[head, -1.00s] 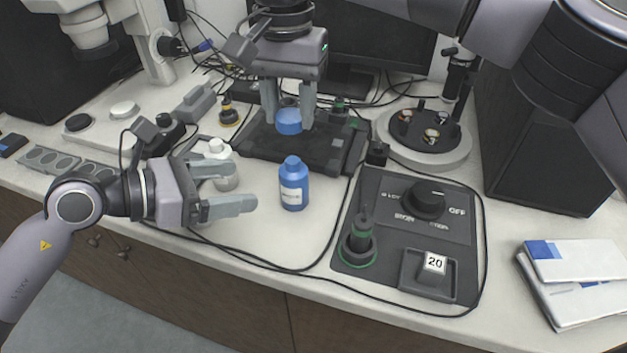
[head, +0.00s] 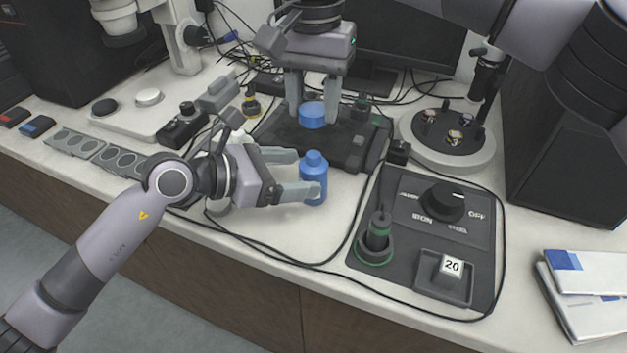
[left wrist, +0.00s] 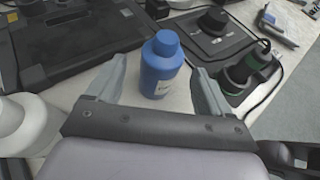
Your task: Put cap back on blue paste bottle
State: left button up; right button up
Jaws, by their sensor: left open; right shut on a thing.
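The blue paste bottle (head: 314,176) stands upright on the white bench without its cap. In the left wrist view the bottle (left wrist: 161,68) stands between the fingers, toward their tips. My left gripper (head: 308,174) is open around the bottle; one finger passes in front of its lower part. Its open fingers also show in the left wrist view (left wrist: 158,85). My right gripper (head: 312,104) points down behind the bottle, shut on the blue cap (head: 312,117). It holds the cap above the black base plate (head: 345,150).
A white bottle (left wrist: 22,125) stands left of my left gripper. The dark control panel (head: 428,240) with a knob and green-ringed post lies right of the blue bottle. Black cables run along the bench front. A round stand (head: 447,150) and white booklets (head: 590,290) are farther right.

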pick_arm(q)
jog(key=shift+x, duration=2.1)
jog(key=c, duration=1.5)
pick_arm(e)
send_over(313, 154)
jog(key=shift+f, duration=2.5)
jog(key=shift+f, duration=0.1)
jog(key=shift+f, duration=0.8)
pick_arm(q)
grip_shut()
pick_arm(e)
jog(key=shift+f, duration=0.55)
